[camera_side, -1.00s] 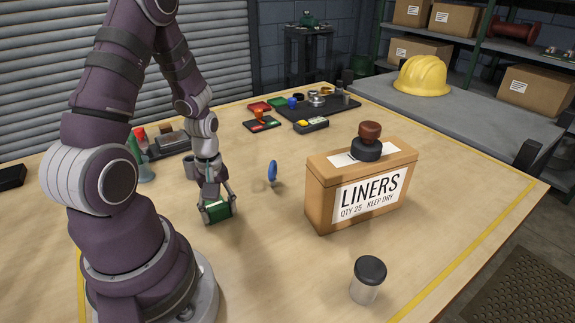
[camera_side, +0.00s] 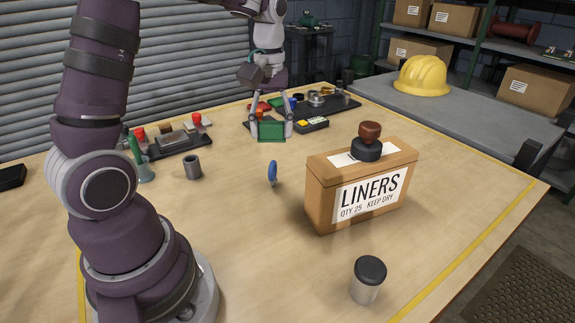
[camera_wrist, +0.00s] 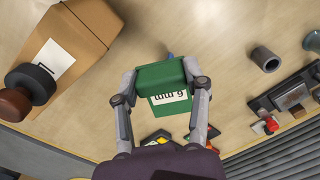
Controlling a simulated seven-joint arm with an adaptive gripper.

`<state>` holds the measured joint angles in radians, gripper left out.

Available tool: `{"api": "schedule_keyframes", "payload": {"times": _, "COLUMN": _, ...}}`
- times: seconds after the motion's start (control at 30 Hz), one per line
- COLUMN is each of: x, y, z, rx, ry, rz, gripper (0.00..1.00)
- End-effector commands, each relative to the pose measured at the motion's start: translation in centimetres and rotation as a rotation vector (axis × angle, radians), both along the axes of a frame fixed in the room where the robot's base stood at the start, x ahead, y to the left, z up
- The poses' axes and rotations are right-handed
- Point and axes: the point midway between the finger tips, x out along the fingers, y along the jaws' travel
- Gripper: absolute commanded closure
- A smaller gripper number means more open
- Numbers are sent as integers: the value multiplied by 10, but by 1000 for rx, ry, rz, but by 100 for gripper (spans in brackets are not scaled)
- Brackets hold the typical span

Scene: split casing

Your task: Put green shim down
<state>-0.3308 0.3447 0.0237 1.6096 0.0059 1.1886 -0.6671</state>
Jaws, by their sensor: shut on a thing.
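The green shim (camera_side: 271,131) is a green block held by my gripper (camera_side: 271,124), which is shut on it. In the side view it hangs over the far half of the table, in front of the small trays. In the wrist view the shim (camera_wrist: 162,84) sits between the two fingers of my gripper (camera_wrist: 160,78), with a white label reading mm, seen upside down. The gap between the shim and the table is hard to judge.
The LINERS box (camera_side: 361,184) with a dark stamp-like object (camera_side: 368,143) stands to the right. A grey tube (camera_side: 193,167) and a black rack (camera_side: 178,146) are left. A black-lidded jar (camera_side: 367,281) stands near.

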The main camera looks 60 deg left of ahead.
Motion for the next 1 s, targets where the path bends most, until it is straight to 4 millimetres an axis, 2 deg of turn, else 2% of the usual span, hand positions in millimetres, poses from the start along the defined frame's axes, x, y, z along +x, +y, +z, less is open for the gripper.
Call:
{"api": "schedule_keyframes", "payload": {"times": 0.03, "x": 17, "y": -14, "z": 10, "rx": 1, "ry": -5, "rz": -91, "gripper": 83}}
{"api": "schedule_keyframes", "payload": {"times": 0.1, "x": 34, "y": -34, "z": 26, "rx": 0, "ry": -5, "rz": -214, "gripper": 83}}
{"api": "schedule_keyframes", "payload": {"times": 0.23, "x": 50, "y": -69, "z": 47, "rx": -3, "ry": -3, "rz": -393, "gripper": 83}}
{"api": "schedule_keyframes", "payload": {"times": 0.37, "x": 55, "y": -88, "z": 59, "rx": -5, "ry": -1, "rz": -490, "gripper": 83}}
{"api": "schedule_keyframes", "payload": {"times": 0.47, "x": 58, "y": -89, "z": 61, "rx": -6, "ry": 1, "rz": -510, "gripper": 83}}
{"api": "schedule_keyframes", "payload": {"times": 0.57, "x": 65, "y": -68, "z": 52, "rx": -7, "ry": 2, "rz": -488, "gripper": 83}}
{"api": "schedule_keyframes", "payload": {"times": 0.67, "x": 72, "y": -29, "z": 36, "rx": -7, "ry": 2, "rz": -445, "gripper": 83}}
{"api": "schedule_keyframes", "payload": {"times": 0.77, "x": 73, "y": 19, "z": 15, "rx": -9, "ry": 3, "rz": -399, "gripper": 83}}
{"api": "schedule_keyframes", "payload": {"times": 0.87, "x": 64, "y": 73, "z": -9, "rx": -10, "ry": 3, "rz": -348, "gripper": 83}}
{"api": "schedule_keyframes", "payload": {"times": 0.9, "x": 57, "y": 95, "z": -19, "rx": -10, "ry": 1, "rz": -328, "gripper": 83}}
{"api": "schedule_keyframes", "payload": {"times": 1.0, "x": 35, "y": 142, "z": -44, "rx": -9, "ry": 0, "rz": -283, "gripper": 83}}
